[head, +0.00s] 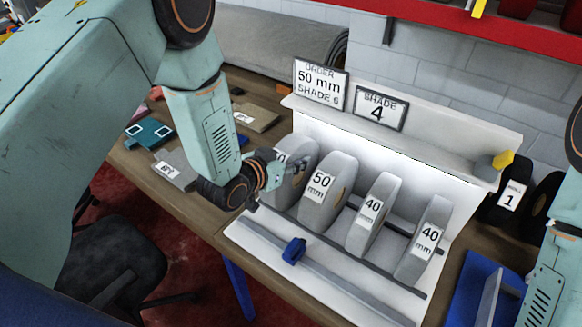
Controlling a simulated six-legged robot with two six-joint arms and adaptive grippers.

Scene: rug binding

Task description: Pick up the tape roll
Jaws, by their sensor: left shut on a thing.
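Several grey tape rolls stand on edge in a row in a white rack (258,236). My left gripper (288,170) is shut on the leftmost tape roll (292,190), which is still among the others in the rack. The gripper and wrist partly cover this roll and its label. To its right stand a roll marked 50 mm (318,205) and two marked 40 mm, one nearer (369,222) and one at the right end (427,243). A sign (320,84) reads order, 50 mm, shade 6; another sign (381,108) reads shade 4. My right gripper is out of view.
A rail with a blue slider (293,250) runs along the rack's front. Flat sample pieces (176,168) lie on the wooden table at left. Dark rolls, one labelled 1 (511,196), stand at right. A blue tray (468,290) is at lower right. A black chair (105,255) stands below.

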